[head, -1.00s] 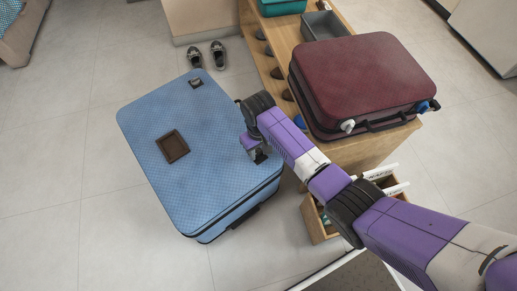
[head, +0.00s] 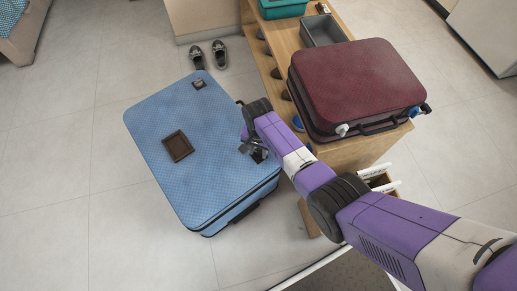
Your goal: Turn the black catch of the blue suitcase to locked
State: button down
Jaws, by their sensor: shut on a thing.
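The blue suitcase (head: 215,165) lies flat and closed on the tiled floor, left of my arm. My gripper (head: 257,151) is at the right part of its lid, close to the front edge, and is shut on a small dark part there. This looks like the black catch, but the fingers and wrist hide most of it. I cannot tell which way the catch is turned.
A brown square tray (head: 178,146) and a small black item (head: 199,85) are on the blue lid. Dark shoes (head: 208,56) stand behind. The left floor is clear.

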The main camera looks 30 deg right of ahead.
aim_at(258, 153)
jog(key=m+p, duration=0.1)
jog(key=m, duration=0.5)
jog(key=shift+w, duration=0.1)
jog(key=shift+m, duration=0.3)
dwell(0.3)
jog(key=c, duration=1)
grip_release()
jog(key=shift+o, duration=0.2)
jog(key=shift+r, duration=0.1)
notch_tip(258, 153, up, 8)
jog(key=p, duration=0.3)
jog(key=shift+f+p, duration=0.2)
jog(key=shift+p, duration=0.15)
